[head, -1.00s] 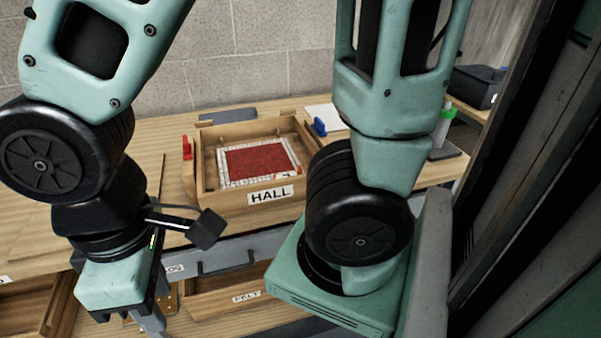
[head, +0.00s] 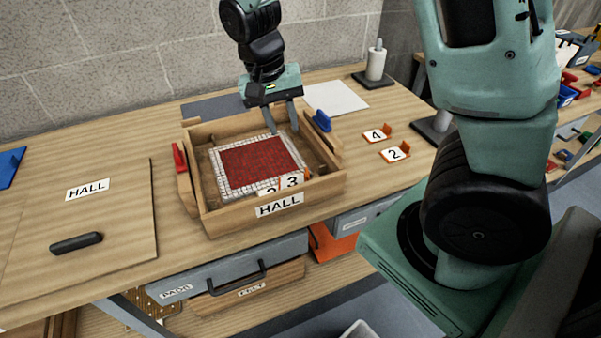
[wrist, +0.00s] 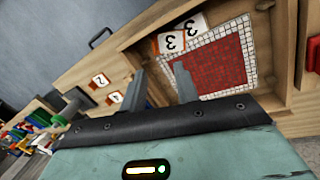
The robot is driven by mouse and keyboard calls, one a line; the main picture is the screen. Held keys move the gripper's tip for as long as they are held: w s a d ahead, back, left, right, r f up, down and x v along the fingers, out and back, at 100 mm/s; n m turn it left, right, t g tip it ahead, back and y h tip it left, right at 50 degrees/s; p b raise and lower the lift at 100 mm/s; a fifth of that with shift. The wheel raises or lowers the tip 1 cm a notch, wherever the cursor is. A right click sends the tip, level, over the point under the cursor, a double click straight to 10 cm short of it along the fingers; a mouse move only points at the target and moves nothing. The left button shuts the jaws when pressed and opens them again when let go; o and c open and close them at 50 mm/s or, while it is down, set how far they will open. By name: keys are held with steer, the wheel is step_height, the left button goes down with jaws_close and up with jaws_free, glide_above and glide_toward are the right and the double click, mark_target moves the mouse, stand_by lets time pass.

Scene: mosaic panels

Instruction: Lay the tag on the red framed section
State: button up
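A mosaic panel lies in the wooden tray (head: 225,222) labelled HALL. Its red field (head: 258,166) is bordered by white tiles (head: 222,180); the red field also shows in the wrist view (wrist: 220,68). Two more tags, reading 4 (head: 376,134) and 2 (head: 395,153), are on the table right of the tray. My gripper (head: 282,131) is open and empty, fingers pointing down over the tray's back right part.
Red (head: 179,158) and blue (head: 322,120) clamp-like pieces sit at the tray's sides. A board labelled HALL with a black handle (head: 76,243) lies at left. A paper sheet (head: 334,97) and a roll holder (head: 376,63) stand behind. Drawers (head: 180,290) are below.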

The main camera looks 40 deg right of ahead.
steer(key=d+f+m, duration=0.1)
steer(key=d, duration=0.1)
steer(key=p, duration=0.3)
glide_above(307, 173)
steer(key=w+a, duration=0.1)
step_height(307, 173, down, 10)
steer(key=shift+w+a+f, duration=0.1)
steer(key=shift+w+a, duration=0.05)
steer(key=shift+s+d+f+p, duration=0.15)
steer(key=shift+f+p, duration=0.1)
steer(key=shift+f, duration=0.2)
steer(key=shift+s+d+f+p, duration=0.15)
steer(key=shift+f+p, duration=0.1)
steer(key=shift+f, duration=0.2)
steer(key=shift+s+d+f+p, duration=0.15)
steer(key=shift+f+p, duration=0.25)
steer(key=shift+f, duration=0.6)
steer(key=shift+s+d+f+p, duration=0.15)
steer(key=shift+f+p, duration=0.25)
steer(key=shift+f, duration=0.55)
jaws_close()
